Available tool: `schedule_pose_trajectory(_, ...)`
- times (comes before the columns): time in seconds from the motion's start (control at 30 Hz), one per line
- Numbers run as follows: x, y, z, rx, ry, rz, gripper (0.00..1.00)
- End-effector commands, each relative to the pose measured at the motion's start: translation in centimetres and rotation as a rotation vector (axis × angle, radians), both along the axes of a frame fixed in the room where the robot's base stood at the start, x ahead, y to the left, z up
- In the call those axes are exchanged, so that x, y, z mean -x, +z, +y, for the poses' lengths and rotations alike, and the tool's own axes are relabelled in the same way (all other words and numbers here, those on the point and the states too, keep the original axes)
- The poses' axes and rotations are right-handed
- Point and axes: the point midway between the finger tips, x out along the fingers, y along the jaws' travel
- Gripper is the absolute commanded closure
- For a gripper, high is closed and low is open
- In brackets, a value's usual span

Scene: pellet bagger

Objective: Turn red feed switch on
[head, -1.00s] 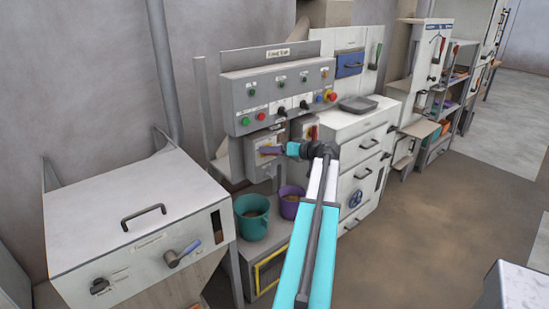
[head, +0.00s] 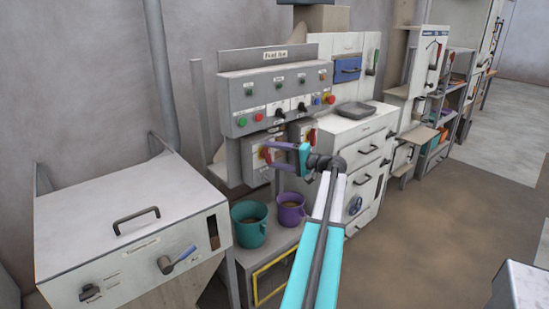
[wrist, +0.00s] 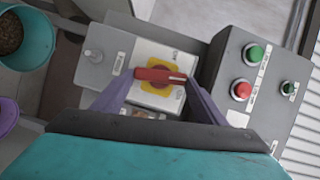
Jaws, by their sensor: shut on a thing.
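The red feed switch is a red rotary handle (wrist: 160,75) on a yellow plate (wrist: 158,88), mounted on a pale grey box. In the wrist view the handle lies nearly level across the plate, between my two purple fingers. My gripper (wrist: 160,80) is shut on the handle, one finger at each end. In the head view my gripper (head: 268,153) reaches the left box below the control panel, with one finger above the other, and the red handle (head: 265,156) shows partly between them. The labels around the switch are too small to read.
The control panel (head: 240,125) with coloured buttons sits just above. A second red switch (head: 312,136) is on the neighbouring box to the right. A teal bucket (head: 249,238) and a purple bucket (head: 290,218) stand below. Open floor lies to the right.

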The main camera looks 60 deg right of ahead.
Motion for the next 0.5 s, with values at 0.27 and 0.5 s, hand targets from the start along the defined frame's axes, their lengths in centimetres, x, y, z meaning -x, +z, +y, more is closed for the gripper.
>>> schedule_pose_trajectory(0.27, 0.06, -0.22, -0.14, -0.140, -0.004, -0.048, 0.57)
schedule_pose_trajectory(0.5, 0.07, -0.26, -0.15, -0.182, -0.004, -0.062, 0.57)
